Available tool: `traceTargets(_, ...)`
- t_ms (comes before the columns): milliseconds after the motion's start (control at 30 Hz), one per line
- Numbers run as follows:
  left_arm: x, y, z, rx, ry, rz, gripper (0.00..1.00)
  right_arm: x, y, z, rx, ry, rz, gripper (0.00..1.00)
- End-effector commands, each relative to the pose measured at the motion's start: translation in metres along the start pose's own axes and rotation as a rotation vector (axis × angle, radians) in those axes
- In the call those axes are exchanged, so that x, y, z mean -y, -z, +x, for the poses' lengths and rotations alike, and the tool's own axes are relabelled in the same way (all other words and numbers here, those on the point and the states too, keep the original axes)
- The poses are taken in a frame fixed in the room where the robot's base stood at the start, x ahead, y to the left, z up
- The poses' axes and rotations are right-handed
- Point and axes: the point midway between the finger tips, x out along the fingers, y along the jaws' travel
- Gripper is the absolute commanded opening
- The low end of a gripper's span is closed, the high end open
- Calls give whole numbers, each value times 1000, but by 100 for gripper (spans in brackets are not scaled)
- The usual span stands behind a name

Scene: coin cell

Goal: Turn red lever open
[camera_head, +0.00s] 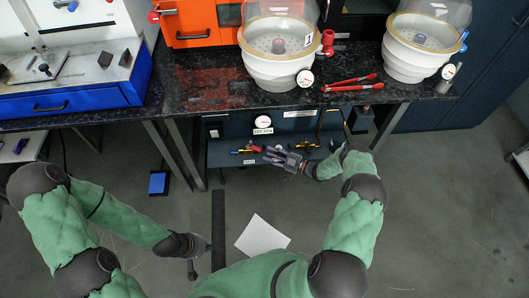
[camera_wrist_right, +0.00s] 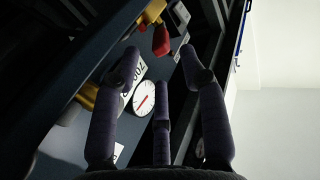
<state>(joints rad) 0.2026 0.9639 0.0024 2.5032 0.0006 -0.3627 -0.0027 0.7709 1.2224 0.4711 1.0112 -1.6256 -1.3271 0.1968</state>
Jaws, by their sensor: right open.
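The red lever (camera_head: 256,148) sits low on the dark panel under the bench, beside yellow fittings. In the right wrist view the red lever (camera_wrist_right: 161,40) is beyond my fingers, on a yellow valve body. My right gripper (camera_head: 272,156) is open, its fingers spread and pointing toward the red lever, just right of it. In the wrist view my right gripper (camera_wrist_right: 159,55) has a visible gap between its fingers and the lever. My left gripper (camera_head: 193,250) hangs low over the floor, away from the panel; its fingers are too unclear to read.
A round gauge (camera_head: 263,122) is above the lever, and more yellow fittings (camera_head: 305,146) are to the right. The black bench top (camera_head: 200,90) overhangs the panel and carries two white bowls and red tongs (camera_head: 352,84). A table leg (camera_head: 184,150) stands to the left.

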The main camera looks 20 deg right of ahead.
Motion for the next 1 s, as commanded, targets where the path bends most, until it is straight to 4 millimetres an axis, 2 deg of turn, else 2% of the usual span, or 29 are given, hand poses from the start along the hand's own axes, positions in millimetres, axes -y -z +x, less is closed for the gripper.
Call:
traceTargets(33, 0, 0, 0, 0, 0, 0, 0, -1, 0, -12, 2, -3, 1, 43)
traceTargets(200, 0, 0, 0, 0, 0, 0, 0, -1, 0, -44, 1, -3, 0, 43)
traceTargets(400, 0, 0, 0, 0, 0, 0, 0, 0, -1, -70, 2, -2, 0, 43)
traceTargets(600, 0, 0, 0, 0, 0, 0, 0, 0, -1, -78, 1, 0, 1, 43)
traceTargets(800, 0, 0, 0, 0, 0, 0, 0, 0, -1, -78, 1, 0, 1, 43)
traceTargets(833, 0, 0, 0, 0, 0, 0, 0, 0, -1, -78, 1, 0, 1, 40)
traceTargets(967, 0, 0, 0, 0, 0, 0, 0, 0, -1, -78, 1, -1, 0, 4)
traceTargets(1000, 0, 0, 0, 0, 0, 0, 0, 1, -1, -75, 5, 1, 1, 0)
